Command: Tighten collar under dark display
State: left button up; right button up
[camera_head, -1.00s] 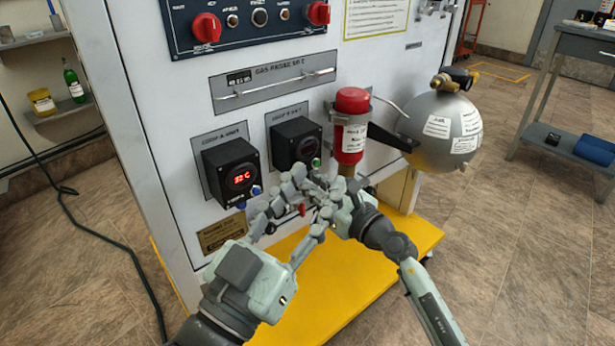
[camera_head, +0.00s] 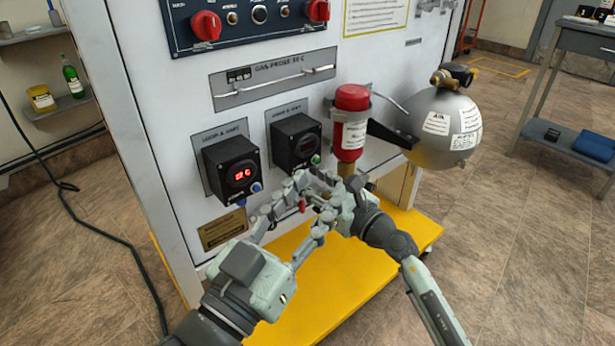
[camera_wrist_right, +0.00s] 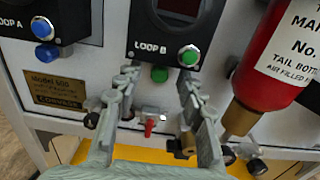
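The Loop B unit (camera_head: 296,143) on the white panel has a dark display; its lower part shows in the right wrist view (camera_wrist_right: 165,30) with a green button. Beneath it a green collar (camera_wrist_right: 160,74) is seen beyond and between the fingertips of my right gripper (camera_wrist_right: 156,82). The right gripper is open, with nothing visibly held; contact with the collar cannot be told. In the head view the right gripper (camera_head: 318,196) hides the collar. My left gripper (camera_head: 292,217) is open beside it, fingers spread below the units, close to the right fingers.
The Loop A unit (camera_head: 231,170) with a lit red display stands left of Loop B. A red bottle (camera_head: 351,125) hangs close to my right gripper. A small red handle (camera_wrist_right: 150,123) sits low between the right fingers. A grey round tank (camera_head: 438,130) is at right, above the yellow base (camera_head: 335,285).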

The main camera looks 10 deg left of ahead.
jog(key=v, duration=1.1)
jog(key=shift+s+d, duration=0.2)
jog(key=shift+s, duration=0.05)
pick_arm(q)
jog(key=shift+d, duration=0.1)
pick_arm(e)
jog(key=shift+s+d, duration=0.1)
